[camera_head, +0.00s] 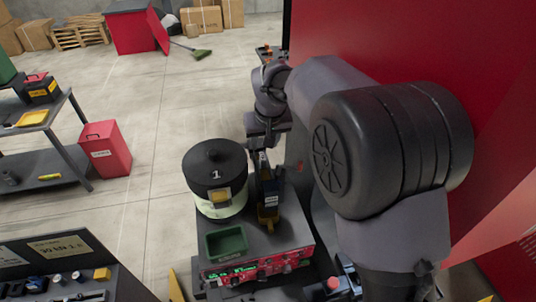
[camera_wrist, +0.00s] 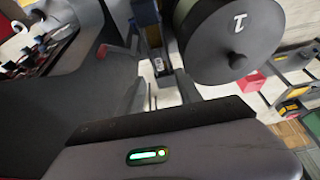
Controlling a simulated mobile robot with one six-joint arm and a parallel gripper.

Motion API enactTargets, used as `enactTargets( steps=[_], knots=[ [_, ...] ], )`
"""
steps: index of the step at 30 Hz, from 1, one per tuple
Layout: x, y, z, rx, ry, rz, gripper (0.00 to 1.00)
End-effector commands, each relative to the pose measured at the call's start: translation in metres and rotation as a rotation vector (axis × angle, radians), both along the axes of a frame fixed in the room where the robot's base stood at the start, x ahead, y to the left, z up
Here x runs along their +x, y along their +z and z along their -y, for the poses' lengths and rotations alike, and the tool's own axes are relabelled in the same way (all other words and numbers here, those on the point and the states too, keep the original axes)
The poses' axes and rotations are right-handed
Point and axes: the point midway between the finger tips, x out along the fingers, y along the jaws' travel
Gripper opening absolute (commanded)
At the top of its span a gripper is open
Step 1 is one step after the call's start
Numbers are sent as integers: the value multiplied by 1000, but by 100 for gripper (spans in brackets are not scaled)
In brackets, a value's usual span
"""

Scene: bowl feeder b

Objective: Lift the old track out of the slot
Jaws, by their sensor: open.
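A dark upright piece with a pale label, which looks like the old track (camera_head: 270,200), stands beside the round feeder bowl, with a yellow part low on it. In the wrist view the track (camera_wrist: 158,65) shows beyond my fingers. My gripper (camera_head: 263,160) is above and partly behind it, pointing down. In the wrist view my gripper (camera_wrist: 160,88) has its fingers spread with a gap between them and nothing clearly held. The slot itself is hidden or too small to make out.
The feeder bowl (camera_head: 222,208) with black lid (camera_head: 214,165) marked 1 stands close left of the track. A green tray (camera_head: 226,243) and red control panel (camera_head: 262,268) are in front. A red wall (camera_head: 490,120) bounds the right. Floor left is open before a shelf (camera_head: 60,155).

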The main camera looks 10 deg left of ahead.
Motion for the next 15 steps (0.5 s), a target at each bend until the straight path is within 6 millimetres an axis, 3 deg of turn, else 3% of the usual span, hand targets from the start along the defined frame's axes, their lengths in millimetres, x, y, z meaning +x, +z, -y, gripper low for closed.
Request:
enactTargets(
  steps=[3,15],
  knots=[
    [11,-28,-4,-1,-1,-3,42],
    [33,-87,-17,1,-3,-1,42]
  ],
)
